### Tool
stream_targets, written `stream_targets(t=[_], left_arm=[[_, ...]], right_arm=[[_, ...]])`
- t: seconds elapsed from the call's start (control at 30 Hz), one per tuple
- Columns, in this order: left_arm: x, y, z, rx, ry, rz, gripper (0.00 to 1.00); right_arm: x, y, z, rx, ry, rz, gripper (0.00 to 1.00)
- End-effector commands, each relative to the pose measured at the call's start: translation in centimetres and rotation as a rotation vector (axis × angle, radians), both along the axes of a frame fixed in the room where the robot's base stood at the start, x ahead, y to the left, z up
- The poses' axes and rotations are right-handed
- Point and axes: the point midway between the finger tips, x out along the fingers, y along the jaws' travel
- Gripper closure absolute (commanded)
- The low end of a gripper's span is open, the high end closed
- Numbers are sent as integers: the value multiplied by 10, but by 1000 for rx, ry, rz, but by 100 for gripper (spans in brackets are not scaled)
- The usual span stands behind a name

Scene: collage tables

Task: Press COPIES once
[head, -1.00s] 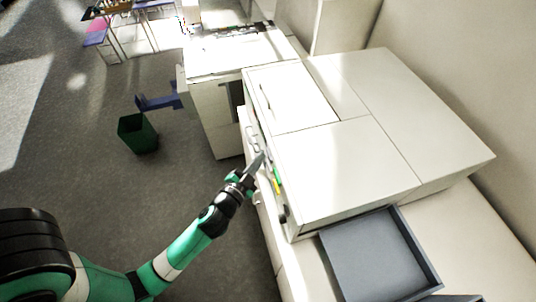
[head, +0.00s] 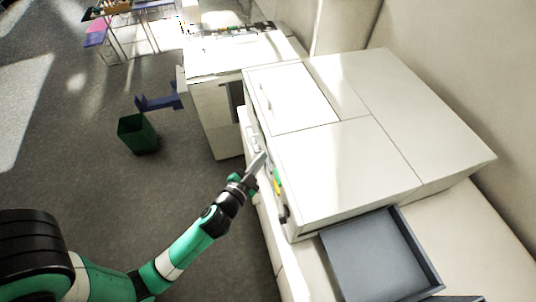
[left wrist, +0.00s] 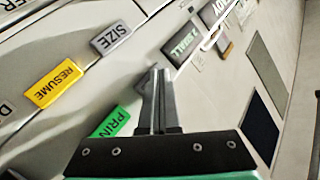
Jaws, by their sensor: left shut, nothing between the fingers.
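The white copier (head: 345,160) stands on the right, with its button panel on the side facing my left arm. My left gripper (head: 264,155) is shut and empty, its fingertips close to this panel. In the left wrist view, the closed fingertips (left wrist: 158,72) point at the panel between the grey SIZE button (left wrist: 110,38) and a dark green-framed label (left wrist: 181,45). The green PRINT button (left wrist: 110,122) is partly hidden by the gripper. The yellow RESUME button (left wrist: 54,83) is at left. I cannot read a COPIES label. Contact with the panel cannot be told.
A grey open tray (head: 375,255) sits at the copier's near side. A second white cabinet (head: 215,110) stands behind it. A dark green bin (head: 138,134) is on the floor to the left.

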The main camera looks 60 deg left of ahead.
Motion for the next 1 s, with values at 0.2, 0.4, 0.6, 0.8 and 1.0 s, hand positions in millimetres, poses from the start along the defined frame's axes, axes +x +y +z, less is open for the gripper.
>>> stream_targets(t=[0.2, 0.4, 0.6, 0.8, 1.0], left_arm=[[-12, 3, 1, 0, 1, 1, 100], [-16, 4, 1, 0, 0, 1, 100], [-16, 4, 1, 0, 0, 0, 100], [-31, 8, 2, -1, 2, 3, 100], [-51, 13, 4, -1, 2, 3, 100]], right_arm=[[0, 0, 5, 0, 0, 0, 50], [0, 0, 6, 0, 0, 0, 50], [0, 0, 6, 0, 0, 0, 50], [0, 0, 16, 0, 0, 0, 50], [0, 0, 30, 0, 0, 0, 50]])
